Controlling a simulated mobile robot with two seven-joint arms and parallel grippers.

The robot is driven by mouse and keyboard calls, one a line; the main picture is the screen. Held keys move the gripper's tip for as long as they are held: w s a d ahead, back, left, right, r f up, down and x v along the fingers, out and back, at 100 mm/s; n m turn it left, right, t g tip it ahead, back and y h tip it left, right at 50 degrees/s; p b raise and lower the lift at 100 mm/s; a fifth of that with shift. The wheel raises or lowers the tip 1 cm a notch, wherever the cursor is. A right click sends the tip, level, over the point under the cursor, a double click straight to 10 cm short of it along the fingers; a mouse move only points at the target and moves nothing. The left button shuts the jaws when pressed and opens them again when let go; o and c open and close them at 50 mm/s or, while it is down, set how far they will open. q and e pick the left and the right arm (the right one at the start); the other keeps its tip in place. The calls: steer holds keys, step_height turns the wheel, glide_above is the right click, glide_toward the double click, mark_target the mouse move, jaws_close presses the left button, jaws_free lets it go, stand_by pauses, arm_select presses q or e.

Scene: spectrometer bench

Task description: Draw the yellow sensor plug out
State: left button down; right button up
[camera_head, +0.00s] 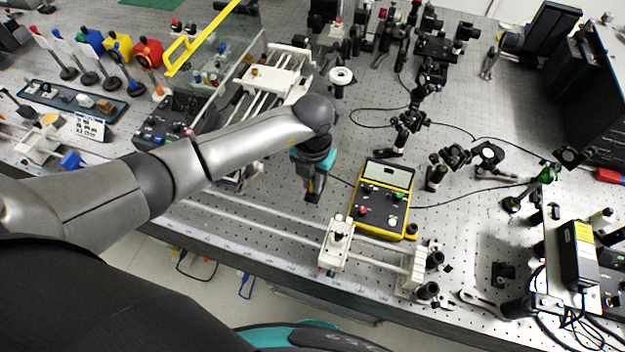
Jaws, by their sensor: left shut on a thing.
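My left gripper (314,190) reaches in from the left and points down over the bench, just left of the yellow-edged meter box (377,206). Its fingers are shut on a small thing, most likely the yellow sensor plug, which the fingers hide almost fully. A short dark cable (342,181) runs between the gripper and the meter box. The meter box has a pale display, a red knob and a green knob. Whether the plug still sits in a socket cannot be seen. My right gripper is not in view.
A rail with a white carriage (336,245) runs along the bench's front edge. Optics mounts (410,120) and loose cables stand behind and right of the meter. A clear panel with a yellow handle (200,40) stands at the left. Bare perforated bench lies behind the gripper.

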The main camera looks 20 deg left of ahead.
arm_select(q)
steer(key=shift+r+p, duration=0.8)
steer(key=shift+r, duration=0.3)
